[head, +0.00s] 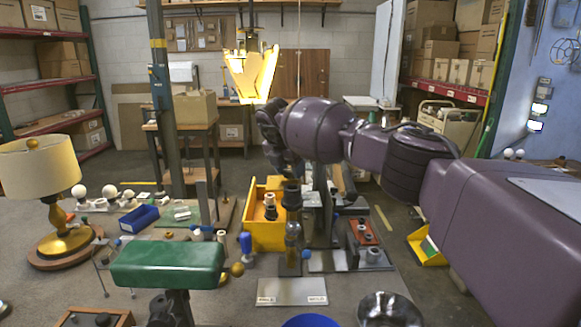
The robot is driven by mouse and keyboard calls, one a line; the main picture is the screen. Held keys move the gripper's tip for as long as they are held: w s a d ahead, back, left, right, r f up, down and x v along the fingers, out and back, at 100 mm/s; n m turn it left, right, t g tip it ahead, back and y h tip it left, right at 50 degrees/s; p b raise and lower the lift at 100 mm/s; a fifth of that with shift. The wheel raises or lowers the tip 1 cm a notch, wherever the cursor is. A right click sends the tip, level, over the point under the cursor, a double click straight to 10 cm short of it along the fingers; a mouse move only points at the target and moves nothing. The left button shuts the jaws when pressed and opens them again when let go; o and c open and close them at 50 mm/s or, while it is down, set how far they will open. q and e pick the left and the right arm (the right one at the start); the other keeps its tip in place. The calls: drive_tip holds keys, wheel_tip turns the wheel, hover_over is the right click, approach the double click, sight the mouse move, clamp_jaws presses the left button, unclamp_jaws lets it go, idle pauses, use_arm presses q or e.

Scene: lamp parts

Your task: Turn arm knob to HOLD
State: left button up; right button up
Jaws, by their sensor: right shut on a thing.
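My right arm comes in from the right, and its dark gripper (289,172) points down at the middle of the bench. It is shut on a dark upright piece (291,194), which looks like the arm knob; the wrist and fingers hide much of the grip. Below it stands a narrow amber and dark part (292,234). In front of it lies a light grey plate (291,287) with two small labels, too small to read surely. The knob's pointing direction cannot be made out. My left gripper is not in view.
A yellow bin (263,238) stands just left of the gripper, and a blue-handled tool (246,245) is close by. A green padded block (168,262) and a lamp (42,180) stand to the left. A fixture with a reddish top (361,231) is at right.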

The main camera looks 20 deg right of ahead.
drive_tip(key=shift+m, duration=0.8)
drive_tip(key=shift+g, duration=0.3)
drive_tip(key=o, duration=0.9)
drive_tip(key=v, duration=1)
drive_tip(key=shift+a+r, duration=0.3)
drive_tip(key=shift+r, duration=0.05)
drive_tip(key=shift+s+f, duration=0.1)
